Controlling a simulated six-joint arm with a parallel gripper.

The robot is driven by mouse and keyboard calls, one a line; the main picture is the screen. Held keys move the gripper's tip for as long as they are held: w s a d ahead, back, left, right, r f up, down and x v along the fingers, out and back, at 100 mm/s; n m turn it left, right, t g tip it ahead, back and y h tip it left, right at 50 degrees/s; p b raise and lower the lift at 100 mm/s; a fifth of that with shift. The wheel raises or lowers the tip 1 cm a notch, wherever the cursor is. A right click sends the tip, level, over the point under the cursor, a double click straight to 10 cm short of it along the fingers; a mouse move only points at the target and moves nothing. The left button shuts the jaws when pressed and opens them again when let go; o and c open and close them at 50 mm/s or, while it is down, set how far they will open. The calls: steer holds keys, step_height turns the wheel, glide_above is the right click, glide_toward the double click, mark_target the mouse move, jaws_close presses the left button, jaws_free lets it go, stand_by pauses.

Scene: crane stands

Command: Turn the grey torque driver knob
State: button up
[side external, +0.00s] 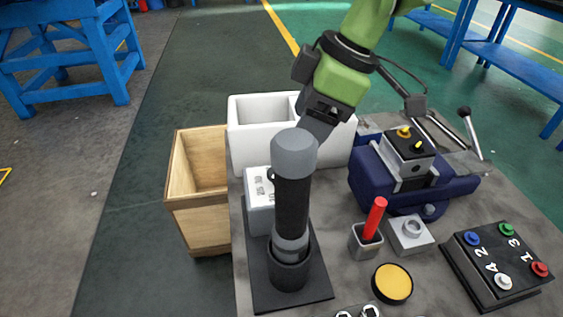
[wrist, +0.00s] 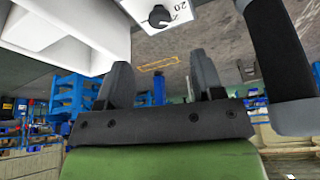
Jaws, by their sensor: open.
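The torque driver (side external: 291,208) stands upright in a dark round holder on a black base plate. Its grey knob (side external: 295,153) caps the black body. In the wrist view the black body hangs at the right edge, with the grey knob (wrist: 297,117) at its lower end. My gripper (wrist: 160,82) is open, its two fingers apart with nothing between them. In the side view my gripper (side external: 318,124) is behind and slightly above the knob, which partly hides the fingertips. In the wrist view the knob is to the right of the fingers, outside them.
A white numbered box (side external: 258,215) with a dark dial stands behind the driver. A white divided bin (side external: 250,135) and wooden crate (side external: 185,217) are beyond. A blue vise (side external: 372,181), red-handled tool (side external: 375,216), yellow disc (side external: 392,284) and button box (side external: 478,285) lie to the right.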

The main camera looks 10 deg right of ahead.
steer(key=x, duration=0.9)
steer(key=shift+a+f, duration=0.2)
steer(key=shift+f, duration=0.15)
steer(key=shift+c, duration=0.4)
steer(key=c, duration=0.8)
steer(key=shift+c, duration=0.2)
steer(key=shift+m, duration=0.5)
steer(key=m, duration=0.1)
steer(key=m+t, duration=0.1)
steer(key=m, duration=0.1)
steer(key=shift+s+a+m+t+h, duration=0.1)
steer(key=shift+m+t+h, duration=0.2)
steer(key=shift+h, duration=0.1)
steer(key=shift+m+t+h, duration=0.5)
steer(key=shift+m+t, duration=0.1)
steer(key=shift+m, duration=1.4)
steer(key=shift+a, duration=0.1)
